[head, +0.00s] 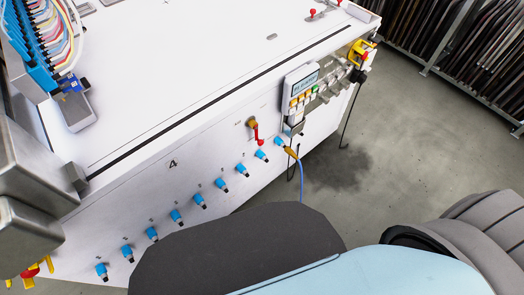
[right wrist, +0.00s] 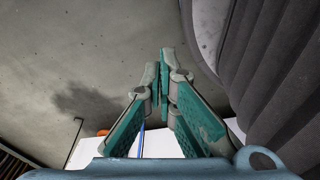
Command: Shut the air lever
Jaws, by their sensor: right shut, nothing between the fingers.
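The air lever (head: 257,136) is a small red handle on a brass valve body (head: 252,124). It is on the white front panel of the machine in the head view and points downward, slightly tilted. My right gripper (right wrist: 165,62) shows in the right wrist view, shut and empty, with grey floor beyond it. In the head view my right arm fills the lower middle and right, and its fingertips do not show. No contact between the gripper and the lever is visible. My left gripper is not in view.
Several blue fittings (head: 199,201) run along the panel's lower edge; a blue hose (head: 300,181) hangs from the right end. A control box (head: 300,84) with coloured buttons and a yellow switch box (head: 359,52) are farther right. Grey floor (head: 411,139) right of the machine is open.

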